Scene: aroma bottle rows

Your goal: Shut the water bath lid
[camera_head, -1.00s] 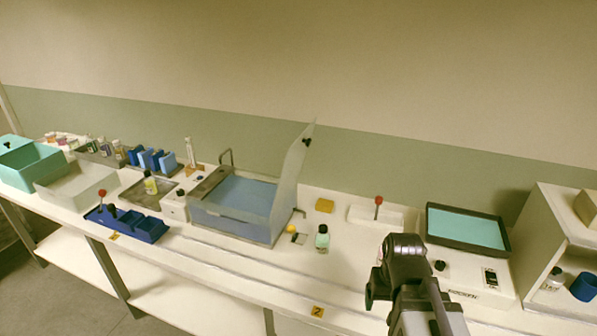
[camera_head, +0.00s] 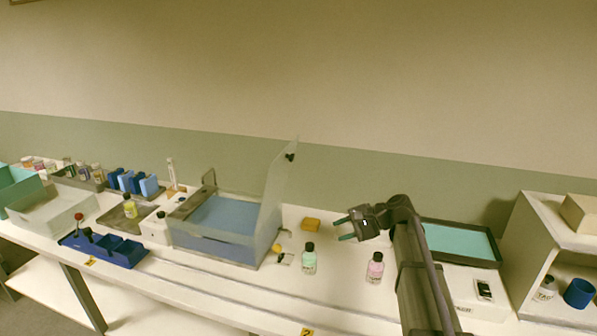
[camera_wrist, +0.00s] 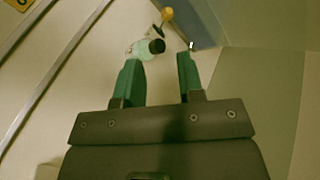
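The water bath (camera_head: 215,248) stands on the bench left of centre, a blue-grey box with blue water inside. Its translucent lid (camera_head: 277,192) is raised, standing steeply on the bath's right side. A black knob (camera_head: 291,157) sits near the lid's upper end. My gripper (camera_head: 340,230) is to the right of the lid, above the bench and apart from it, pointing left. Its teal fingers are spread with nothing between them. In the wrist view the open fingers (camera_wrist: 160,75) show with a bottle beyond them and part of the blue bath (camera_wrist: 190,20) at the top.
A green bottle (camera_head: 309,260) and a pink bottle (camera_head: 375,268) stand on the bench near my gripper. A yellow block (camera_head: 311,225) lies behind them. A teal-topped device (camera_head: 460,240) and a white shelf (camera_head: 530,230) are at right. A blue rack (camera_head: 110,250) is at left.

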